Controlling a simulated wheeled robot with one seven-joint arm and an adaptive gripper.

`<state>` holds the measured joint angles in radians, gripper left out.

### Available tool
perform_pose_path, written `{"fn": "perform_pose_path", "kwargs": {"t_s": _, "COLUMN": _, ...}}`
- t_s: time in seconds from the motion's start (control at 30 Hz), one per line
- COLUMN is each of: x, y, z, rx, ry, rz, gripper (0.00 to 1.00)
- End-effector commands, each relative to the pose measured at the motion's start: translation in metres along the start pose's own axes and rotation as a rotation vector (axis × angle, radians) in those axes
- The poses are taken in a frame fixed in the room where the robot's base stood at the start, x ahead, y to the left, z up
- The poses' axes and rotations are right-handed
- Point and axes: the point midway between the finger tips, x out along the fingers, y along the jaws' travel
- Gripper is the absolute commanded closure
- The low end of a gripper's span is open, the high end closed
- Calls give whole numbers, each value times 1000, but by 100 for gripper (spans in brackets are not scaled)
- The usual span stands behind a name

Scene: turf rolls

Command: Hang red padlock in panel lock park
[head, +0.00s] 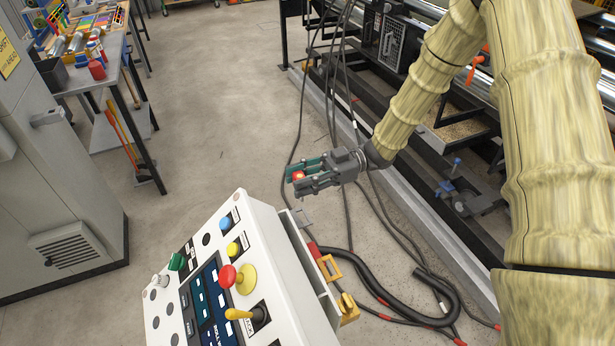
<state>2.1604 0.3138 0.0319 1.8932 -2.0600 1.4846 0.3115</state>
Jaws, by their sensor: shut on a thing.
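My gripper (298,177) is in the middle of the head view, beyond the control panel's upper right corner. Its teal-padded fingers are shut on the red padlock (298,175), held in the air. Only a small red-orange part of the padlock shows between the fingers; its shackle cannot be made out. On the right side of the white control panel (262,225) is a pale bracket or shelf (305,237), which seems to be the lock park. An orange-yellow hasp-like piece (331,268) and a yellow block (348,306) are on it. The padlock is apart from the bracket.
Black and red cables (385,285) run on the floor right of the panel. A machine with rails (400,190) stands behind my arm. A grey cabinet (60,170) and a workbench (105,75) are at left. Open floor (215,90) lies between.

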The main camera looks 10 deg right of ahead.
Motion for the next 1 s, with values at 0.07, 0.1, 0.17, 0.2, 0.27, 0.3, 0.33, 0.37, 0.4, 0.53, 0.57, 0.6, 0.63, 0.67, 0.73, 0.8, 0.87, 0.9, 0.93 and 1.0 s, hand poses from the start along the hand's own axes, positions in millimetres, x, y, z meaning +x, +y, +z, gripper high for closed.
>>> {"fn": "perform_pose_path", "kwargs": {"t_s": 0.07, "x": -1, "y": 0, "z": 7, "rx": 1, "ry": 1, "rz": 1, "gripper": 90}}
{"fn": "perform_pose_path", "kwargs": {"t_s": 0.1, "x": -2, "y": -1, "z": 10, "rx": 1, "ry": 1, "rz": 1, "gripper": 90}}
{"fn": "perform_pose_path", "kwargs": {"t_s": 0.17, "x": -3, "y": -1, "z": 14, "rx": 0, "ry": 2, "rz": 2, "gripper": 90}}
{"fn": "perform_pose_path", "kwargs": {"t_s": 0.2, "x": -4, "y": -1, "z": 17, "rx": 0, "ry": 2, "rz": 2, "gripper": 90}}
{"fn": "perform_pose_path", "kwargs": {"t_s": 0.27, "x": -5, "y": -1, "z": 22, "rx": 0, "ry": 3, "rz": 3, "gripper": 90}}
{"fn": "perform_pose_path", "kwargs": {"t_s": 0.3, "x": -5, "y": -1, "z": 25, "rx": 0, "ry": 3, "rz": 3, "gripper": 90}}
{"fn": "perform_pose_path", "kwargs": {"t_s": 0.33, "x": -5, "y": -2, "z": 27, "rx": 0, "ry": 3, "rz": 3, "gripper": 90}}
{"fn": "perform_pose_path", "kwargs": {"t_s": 0.37, "x": -6, "y": -2, "z": 29, "rx": 1, "ry": 3, "rz": 4, "gripper": 90}}
{"fn": "perform_pose_path", "kwargs": {"t_s": 0.4, "x": -6, "y": -2, "z": 32, "rx": 1, "ry": 3, "rz": 4, "gripper": 90}}
{"fn": "perform_pose_path", "kwargs": {"t_s": 0.53, "x": -4, "y": -2, "z": 42, "rx": 2, "ry": 2, "rz": 3, "gripper": 90}}
{"fn": "perform_pose_path", "kwargs": {"t_s": 0.57, "x": -4, "y": -1, "z": 44, "rx": 2, "ry": 2, "rz": 2, "gripper": 90}}
{"fn": "perform_pose_path", "kwargs": {"t_s": 0.6, "x": -4, "y": -1, "z": 47, "rx": 2, "ry": 2, "rz": 2, "gripper": 90}}
{"fn": "perform_pose_path", "kwargs": {"t_s": 0.63, "x": -3, "y": -1, "z": 49, "rx": 1, "ry": 2, "rz": 2, "gripper": 90}}
{"fn": "perform_pose_path", "kwargs": {"t_s": 0.67, "x": -3, "y": -1, "z": 50, "rx": 1, "ry": 1, "rz": 1, "gripper": 90}}
{"fn": "perform_pose_path", "kwargs": {"t_s": 0.73, "x": -2, "y": -1, "z": 53, "rx": 1, "ry": 1, "rz": 1, "gripper": 90}}
{"fn": "perform_pose_path", "kwargs": {"t_s": 0.8, "x": -2, "y": -1, "z": 55, "rx": 0, "ry": 1, "rz": 1, "gripper": 90}}
{"fn": "perform_pose_path", "kwargs": {"t_s": 0.87, "x": -2, "y": -1, "z": 55, "rx": 0, "ry": 1, "rz": 1, "gripper": 90}}
{"fn": "perform_pose_path", "kwargs": {"t_s": 0.9, "x": -2, "y": -1, "z": 56, "rx": 0, "ry": 1, "rz": 1, "gripper": 90}}
{"fn": "perform_pose_path", "kwargs": {"t_s": 0.93, "x": -2, "y": -1, "z": 56, "rx": 0, "ry": 1, "rz": 1, "gripper": 90}}
{"fn": "perform_pose_path", "kwargs": {"t_s": 1.0, "x": -2, "y": -1, "z": 55, "rx": 0, "ry": 1, "rz": 1, "gripper": 90}}
